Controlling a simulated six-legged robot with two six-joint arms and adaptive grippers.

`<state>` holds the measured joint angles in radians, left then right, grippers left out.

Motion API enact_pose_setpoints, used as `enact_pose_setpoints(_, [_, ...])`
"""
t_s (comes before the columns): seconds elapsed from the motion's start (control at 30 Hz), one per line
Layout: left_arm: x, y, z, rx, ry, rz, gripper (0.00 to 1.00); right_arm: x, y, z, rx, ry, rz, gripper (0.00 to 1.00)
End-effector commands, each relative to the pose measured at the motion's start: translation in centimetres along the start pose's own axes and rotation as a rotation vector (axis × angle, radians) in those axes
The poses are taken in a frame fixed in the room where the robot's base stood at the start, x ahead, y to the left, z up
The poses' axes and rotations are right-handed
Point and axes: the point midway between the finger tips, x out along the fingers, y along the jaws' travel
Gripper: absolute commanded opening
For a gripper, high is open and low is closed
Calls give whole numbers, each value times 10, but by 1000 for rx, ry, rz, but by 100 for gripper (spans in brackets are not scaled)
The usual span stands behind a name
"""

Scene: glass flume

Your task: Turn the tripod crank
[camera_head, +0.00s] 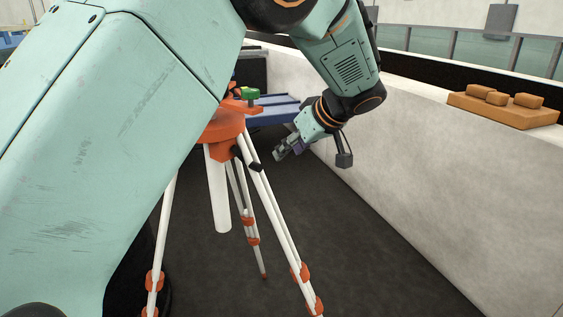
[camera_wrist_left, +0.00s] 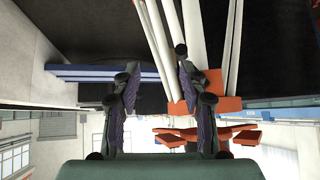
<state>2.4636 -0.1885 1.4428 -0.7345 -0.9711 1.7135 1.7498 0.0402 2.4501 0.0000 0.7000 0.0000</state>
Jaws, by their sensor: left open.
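The tripod (camera_head: 226,130) has an orange head and white legs with orange clamps. It stands upright, partly hidden by my left upper arm. A small dark crank (camera_head: 236,151) sticks out from the right side of its head, with a black knob near its lower end. My left gripper (camera_head: 279,153) is to the right of the crank, open and empty, apart from it in the head view. In the left wrist view the tripod head (camera_wrist_left: 190,105) is upside down, partly behind the right-hand finger. A black knob (camera_wrist_left: 181,49) shows just beyond that fingertip; contact cannot be told. My right gripper is not in view.
A pale wall (camera_head: 430,160) runs close along the right side. An orange tray (camera_head: 520,116) with orange blocks lies on its top. A green part (camera_head: 250,93) sits on the tripod. A blue object (camera_head: 278,101) is behind it. The dark floor (camera_head: 345,240) right of the tripod is clear.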

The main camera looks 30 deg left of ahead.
Motion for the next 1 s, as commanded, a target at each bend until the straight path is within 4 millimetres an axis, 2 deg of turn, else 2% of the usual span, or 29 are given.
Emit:
enact_pose_setpoints(0.1, [1, -20, -7, -117, 27, -76, 43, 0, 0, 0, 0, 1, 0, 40])
enact_pose_setpoints(0.2, [2, -27, -8, -179, 34, -98, 43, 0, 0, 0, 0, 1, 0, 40])
enact_pose_setpoints(0.37, [13, -29, -8, -201, 31, -100, 43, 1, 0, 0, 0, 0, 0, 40])
enact_pose_setpoints(0.73, [67, -31, -8, -199, 30, -97, 43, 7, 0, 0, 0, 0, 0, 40])
enact_pose_setpoints(1.0, [79, -30, -8, -196, 31, -93, 43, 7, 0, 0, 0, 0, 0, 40])
